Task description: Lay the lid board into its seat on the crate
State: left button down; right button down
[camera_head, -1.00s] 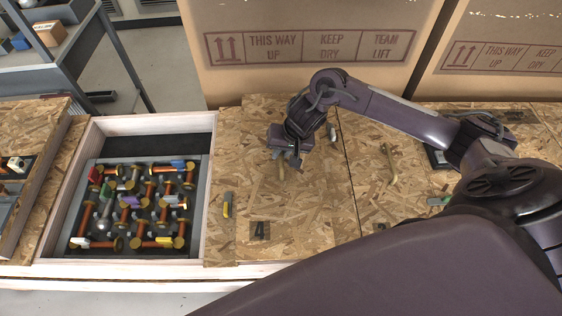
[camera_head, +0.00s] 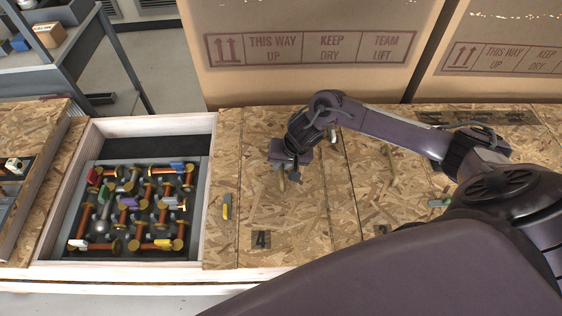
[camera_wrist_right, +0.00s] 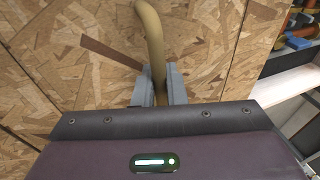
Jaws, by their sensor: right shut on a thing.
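The lid board (camera_head: 295,215) is a speckled wood-chip panel marked 4, with a tan curved handle (camera_head: 281,182). My right gripper (camera_head: 287,168) is shut on this handle, which also shows between the fingers in the right wrist view (camera_wrist_right: 152,40). The board lies over a bay of the long crate (camera_head: 140,125), between a narrow strip on its left and another board on its right. It looks level and about flush with them; I cannot tell if it bears fully on its seat. My left gripper is not in view.
Left of the board is an open bay with a tray (camera_head: 207,185) of several orange-and-gold parts. A yellow-grey latch (camera_head: 227,206) sits on the strip. A neighbouring board with its own handle (camera_head: 391,160) lies right. Large cartons (camera_head: 310,80) stand close behind the crate.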

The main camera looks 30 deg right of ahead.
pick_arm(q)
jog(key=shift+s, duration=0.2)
pick_arm(e)
jog(key=c, duration=1.5)
grip_release()
jog(key=shift+f, duration=0.1)
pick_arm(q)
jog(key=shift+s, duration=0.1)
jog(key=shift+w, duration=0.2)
